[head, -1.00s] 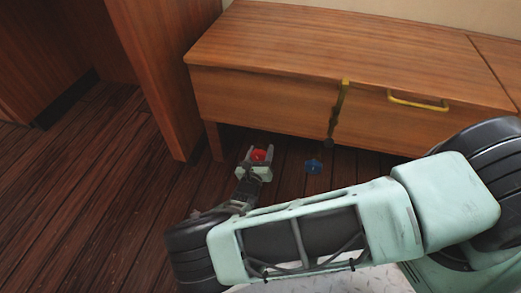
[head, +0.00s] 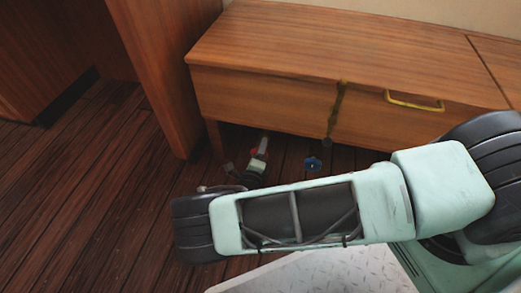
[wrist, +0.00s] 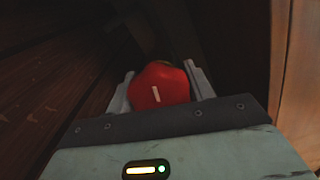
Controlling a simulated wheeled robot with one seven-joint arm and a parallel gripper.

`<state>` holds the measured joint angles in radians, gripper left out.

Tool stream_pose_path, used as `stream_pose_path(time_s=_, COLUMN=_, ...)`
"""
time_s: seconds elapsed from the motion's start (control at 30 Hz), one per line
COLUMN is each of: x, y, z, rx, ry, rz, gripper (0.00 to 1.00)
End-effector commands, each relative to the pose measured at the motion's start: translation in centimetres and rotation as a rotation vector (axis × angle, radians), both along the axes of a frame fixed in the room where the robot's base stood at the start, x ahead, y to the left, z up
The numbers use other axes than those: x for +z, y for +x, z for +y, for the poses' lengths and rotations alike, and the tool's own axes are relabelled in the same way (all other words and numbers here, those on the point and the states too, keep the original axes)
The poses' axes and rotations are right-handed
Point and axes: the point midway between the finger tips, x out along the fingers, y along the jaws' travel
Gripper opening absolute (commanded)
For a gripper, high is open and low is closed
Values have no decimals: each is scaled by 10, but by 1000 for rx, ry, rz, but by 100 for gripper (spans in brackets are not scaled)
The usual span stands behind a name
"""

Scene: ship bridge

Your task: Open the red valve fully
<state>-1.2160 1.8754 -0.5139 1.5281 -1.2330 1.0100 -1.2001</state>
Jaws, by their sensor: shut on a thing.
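The red valve (wrist: 158,88) shows in the wrist view as a rounded, faceted red knob with a short pale mark on its face. My gripper (wrist: 159,84) has one finger on each side of it and is shut on it. In the head view my gripper (head: 261,153) is low near the floor, under the front edge of the wooden bench, seen nearly edge-on. Only a sliver of red shows beside it there; the rest of the valve is hidden by my gripper. The valve's stem and base are hidden.
A blue valve (head: 313,164) stands on the floor to the right. The wooden bench (head: 330,50) with a yellow handle (head: 415,105) hangs low over both. A wooden panel (head: 160,75) rises at the left. The plank floor (head: 90,200) at the left is clear.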

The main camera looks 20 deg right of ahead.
Motion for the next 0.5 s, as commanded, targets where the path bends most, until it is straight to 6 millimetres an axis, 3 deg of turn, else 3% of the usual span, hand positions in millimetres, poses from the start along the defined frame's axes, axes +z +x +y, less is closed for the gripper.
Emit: stream_pose_path(time_s=0.5, x=-2, y=-1, z=1, rx=0, ry=-392, rz=290, gripper=30)
